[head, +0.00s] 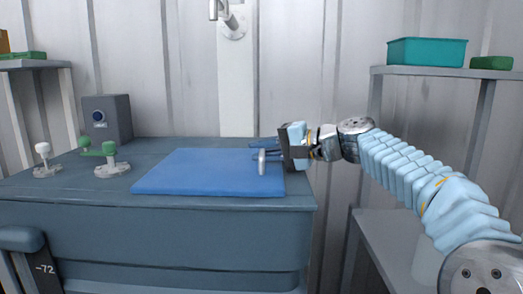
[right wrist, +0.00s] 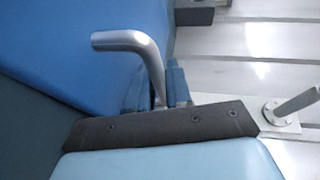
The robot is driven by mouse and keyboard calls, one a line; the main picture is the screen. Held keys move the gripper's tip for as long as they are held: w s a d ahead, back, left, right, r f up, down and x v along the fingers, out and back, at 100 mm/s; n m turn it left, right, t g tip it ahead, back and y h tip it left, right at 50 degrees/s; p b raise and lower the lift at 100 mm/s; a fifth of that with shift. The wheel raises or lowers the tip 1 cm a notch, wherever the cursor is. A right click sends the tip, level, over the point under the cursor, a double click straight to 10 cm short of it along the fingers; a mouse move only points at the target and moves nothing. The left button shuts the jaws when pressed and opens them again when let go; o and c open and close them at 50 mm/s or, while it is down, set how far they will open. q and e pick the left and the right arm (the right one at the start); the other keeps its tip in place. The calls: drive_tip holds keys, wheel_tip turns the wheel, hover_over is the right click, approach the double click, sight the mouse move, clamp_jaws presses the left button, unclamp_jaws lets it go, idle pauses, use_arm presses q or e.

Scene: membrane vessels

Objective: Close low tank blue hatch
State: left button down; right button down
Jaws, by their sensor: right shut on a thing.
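The blue hatch (head: 205,172) lies flat on top of the grey-blue tank (head: 150,230) in the head view; its panel also fills the upper left of the right wrist view (right wrist: 60,45). A bent metal handle (head: 262,162) stands at the hatch's right side, and it shows close up in the right wrist view (right wrist: 135,45). My right gripper (head: 270,155) is at the hatch's right edge, shut on the handle. In the right wrist view its fingers (right wrist: 155,90) sit on both sides of the handle's lower part. My left gripper is not in view.
Green and white valve handles (head: 105,155) and a grey box (head: 107,118) stand on the tank's left part. Shelves at right hold a teal bin (head: 427,51) and a green item (head: 491,63). A pipe fitting (head: 232,22) is on the wall behind.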

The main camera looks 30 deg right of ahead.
drive_tip(key=shift+f, duration=0.3)
drive_tip(key=c, duration=1.4)
unclamp_jaws()
drive_tip(key=shift+s+d, duration=0.1)
drive_tip(key=shift+d, duration=0.05)
drive_tip(key=v, duration=1.3)
drive_tip(key=shift+s+d, duration=0.2)
drive_tip(key=shift+s, duration=0.05)
